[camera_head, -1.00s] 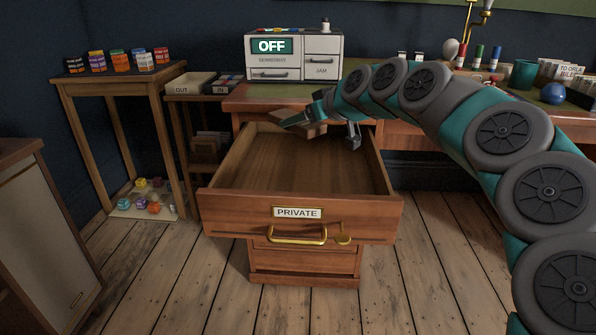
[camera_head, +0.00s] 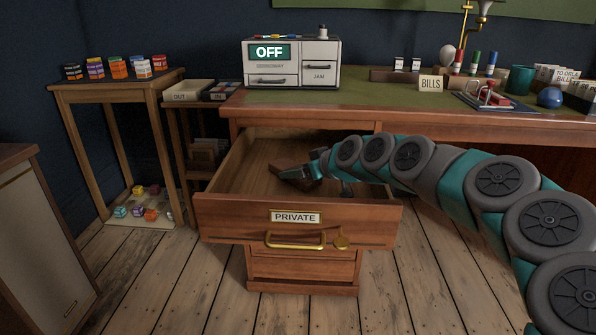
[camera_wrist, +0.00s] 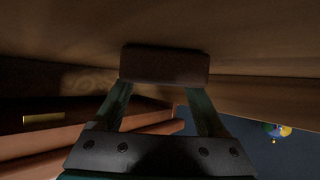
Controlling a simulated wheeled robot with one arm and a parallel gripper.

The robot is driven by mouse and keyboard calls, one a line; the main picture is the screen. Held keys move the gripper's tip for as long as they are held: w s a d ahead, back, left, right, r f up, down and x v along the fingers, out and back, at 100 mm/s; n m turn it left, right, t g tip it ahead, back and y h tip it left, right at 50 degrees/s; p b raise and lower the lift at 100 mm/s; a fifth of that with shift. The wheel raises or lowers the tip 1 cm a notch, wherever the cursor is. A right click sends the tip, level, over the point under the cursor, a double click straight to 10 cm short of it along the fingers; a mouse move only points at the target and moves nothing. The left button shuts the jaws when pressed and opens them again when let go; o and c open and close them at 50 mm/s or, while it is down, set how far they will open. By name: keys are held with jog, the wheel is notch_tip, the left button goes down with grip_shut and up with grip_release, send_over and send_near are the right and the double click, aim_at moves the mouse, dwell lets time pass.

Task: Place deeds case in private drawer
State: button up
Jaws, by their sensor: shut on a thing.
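The private drawer (camera_head: 298,218) of the desk is pulled open, with a PRIVATE label, a brass handle and a bare wooden inside. My gripper (camera_head: 316,178) is inside the drawer opening, toward its back middle. It is shut on a brown case, taken to be the deeds case (camera_wrist: 165,66), which spans both fingers in the wrist view. In the head view the case (camera_head: 310,187) is small, dark and partly hidden by my gripper. I cannot tell whether it touches the drawer floor.
The desk top (camera_head: 390,107) overhangs the drawer's back. A white cabinet (camera_head: 292,62) reading OFF stands on it. A side table (camera_head: 110,90) with small jars is at left, beside OUT and IN trays (camera_head: 188,91). Most of the drawer's front floor is clear.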

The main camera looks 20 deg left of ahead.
jog(key=o, duration=1.4)
jog(key=shift+f, duration=0.1)
jog(key=shift+o, duration=0.2)
jog(key=shift+r, duration=0.25)
jog(key=v, duration=0.7)
jog(key=shift+s+d, duration=0.15)
jog(key=shift+d, duration=0.1)
